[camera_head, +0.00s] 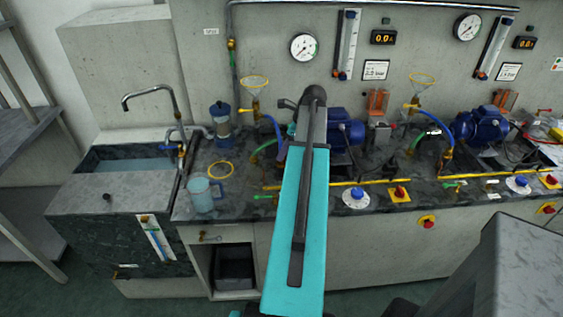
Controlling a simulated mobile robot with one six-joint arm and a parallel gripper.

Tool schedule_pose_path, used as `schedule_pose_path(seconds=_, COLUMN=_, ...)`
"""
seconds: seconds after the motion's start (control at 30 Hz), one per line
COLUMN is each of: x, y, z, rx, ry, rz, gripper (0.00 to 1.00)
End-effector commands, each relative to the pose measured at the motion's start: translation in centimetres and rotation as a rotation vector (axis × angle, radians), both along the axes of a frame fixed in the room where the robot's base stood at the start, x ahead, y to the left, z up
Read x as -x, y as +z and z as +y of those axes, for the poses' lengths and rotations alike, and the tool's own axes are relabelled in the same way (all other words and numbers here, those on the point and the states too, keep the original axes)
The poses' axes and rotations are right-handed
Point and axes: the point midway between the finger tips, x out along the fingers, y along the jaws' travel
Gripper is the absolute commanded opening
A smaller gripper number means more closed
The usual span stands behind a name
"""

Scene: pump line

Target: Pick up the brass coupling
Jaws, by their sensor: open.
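I cannot pick out the brass coupling with certainty. Brass-coloured fittings show below the left funnel (255,100) and below the right funnel (416,95), but they look like parts of the pump line. A small pale, brassy piece (491,186) sits near the bench's front edge at right, too small to identify. My turquoise and grey arm rises through the middle of the view and covers part of the bench behind it. My gripper's jaws are not visible; they are hidden behind the arm or out of frame.
Two blue pumps (481,124) stand on the dark bench. A clear jug (203,194) and a yellow ring (221,169) lie left of my arm, near a sink (127,160). Yellow pipes, hoses and valve handles (399,193) crowd the front edge. Gauges (304,47) hang on the wall.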

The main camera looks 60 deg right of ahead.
Motion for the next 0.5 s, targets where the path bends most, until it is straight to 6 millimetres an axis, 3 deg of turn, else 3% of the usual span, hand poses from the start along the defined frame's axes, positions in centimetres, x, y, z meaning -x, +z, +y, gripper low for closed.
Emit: schedule_pose_path(seconds=0.5, x=-1.3, y=-3.8, z=-0.3, rx=0.000, ry=0.000, rz=0.000, gripper=0.47)
